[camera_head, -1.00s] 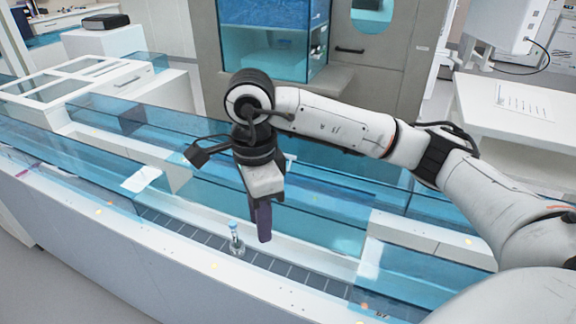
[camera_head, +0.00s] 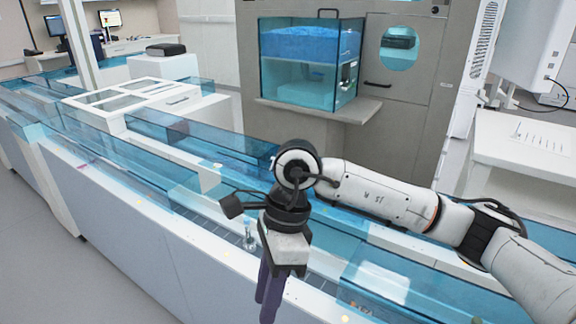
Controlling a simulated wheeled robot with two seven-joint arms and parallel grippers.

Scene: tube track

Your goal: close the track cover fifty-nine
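The track is a long white-walled channel with clear blue covers. No cover number is readable, so I cannot tell which is fifty-nine. One blue cover (camera_head: 395,285) lies at the lower right; others run along the track to the left (camera_head: 120,165). My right gripper (camera_head: 268,305) points down in front of the track's near wall in the picture, right of and lower than the tube. Its purple fingers overlap, so their gap is unclear. My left gripper is out of view.
A grey cabinet with a blue-windowed box (camera_head: 310,62) stands behind the track. A white table (camera_head: 525,145) is at the right. A white framed unit (camera_head: 125,98) sits at the left back. Open floor (camera_head: 50,270) lies at the lower left.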

